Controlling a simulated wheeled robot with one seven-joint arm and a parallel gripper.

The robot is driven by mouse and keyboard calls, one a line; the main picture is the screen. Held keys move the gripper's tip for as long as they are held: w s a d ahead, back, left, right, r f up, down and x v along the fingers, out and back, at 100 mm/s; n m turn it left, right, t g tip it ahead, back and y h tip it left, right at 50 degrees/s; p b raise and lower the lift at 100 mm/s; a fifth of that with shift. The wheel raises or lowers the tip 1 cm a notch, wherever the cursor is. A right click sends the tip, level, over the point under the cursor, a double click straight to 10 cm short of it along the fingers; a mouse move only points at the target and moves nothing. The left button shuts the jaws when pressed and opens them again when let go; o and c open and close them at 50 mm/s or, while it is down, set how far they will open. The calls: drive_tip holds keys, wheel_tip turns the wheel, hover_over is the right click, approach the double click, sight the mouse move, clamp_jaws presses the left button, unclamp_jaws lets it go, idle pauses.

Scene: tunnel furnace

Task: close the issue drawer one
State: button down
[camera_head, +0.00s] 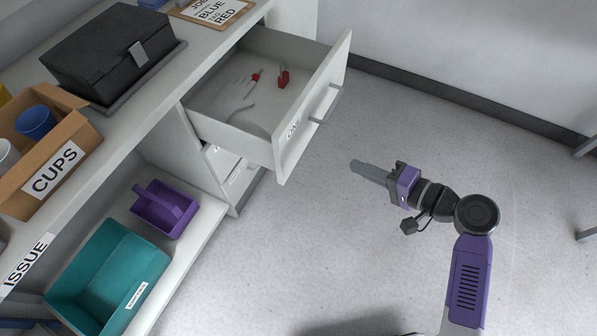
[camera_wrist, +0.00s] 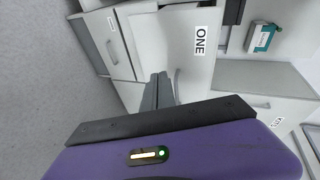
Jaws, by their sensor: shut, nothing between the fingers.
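The issue drawer one (camera_head: 306,128) is pulled far out of the white cabinet in the head view. Its front panel has a grey bar handle (camera_head: 325,104) and a small label. A grey glove (camera_head: 236,100) and small red items (camera_head: 284,79) lie inside. In the wrist view a white front labelled ONE (camera_wrist: 188,60) is ahead of the fingers. My gripper (camera_head: 354,164) is shut and empty, to the right of the drawer front in the head view, with its fingers pointing towards it. A floor gap shows between them there. The fingers also show in the wrist view (camera_wrist: 157,90).
The counter holds a black case (camera_head: 112,52) and a box labelled CUPS (camera_head: 85,140). A teal bin (camera_head: 108,270) and a purple caddy (camera_head: 166,207) stand on the lower shelf. Another drawer (camera_head: 240,176) is below drawer one. The floor around my arm is clear.

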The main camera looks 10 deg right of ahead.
drive_tip(key=s+a+n+g+y, duration=0.1)
drive_tip(key=s+a+g+y, duration=0.1)
drive_tip(key=s+a+y, duration=0.15)
drive_tip(key=shift+h, duration=0.35)
drive_tip(key=x, duration=1.2)
drive_tip(key=shift+s+a+b, duration=0.2)
drive_tip(key=shift+a+b, duration=0.15)
drive_tip(key=shift+a, duration=0.25)
drive_tip(key=shift+w+a+g, duration=0.3)
drive_tip(key=shift+w+a, duration=0.1)
drive_tip(key=shift+a, duration=0.05)
drive_tip(key=shift+a, duration=0.1)
drive_tip(key=b, duration=0.6)
approach(207, 135)
drive_tip(key=w+a, duration=0.1)
drive_tip(key=a, duration=0.3)
drive_tip(key=w+a, duration=0.1)
drive_tip(key=a, duration=0.1)
drive_tip(key=shift+w+a+r, duration=0.3)
drive_tip(key=shift+a, duration=0.05)
drive_tip(key=shift+w+a+r+b, duration=0.1)
drive_tip(key=shift+w+a+b, duration=0.2)
drive_tip(key=shift+w+a, duration=0.3)
drive_tip(key=shift+a+r, duration=0.1)
drive_tip(key=shift+a, duration=0.05)
drive_tip(key=shift+a+r, duration=0.1)
drive_tip(key=shift+r, duration=0.05)
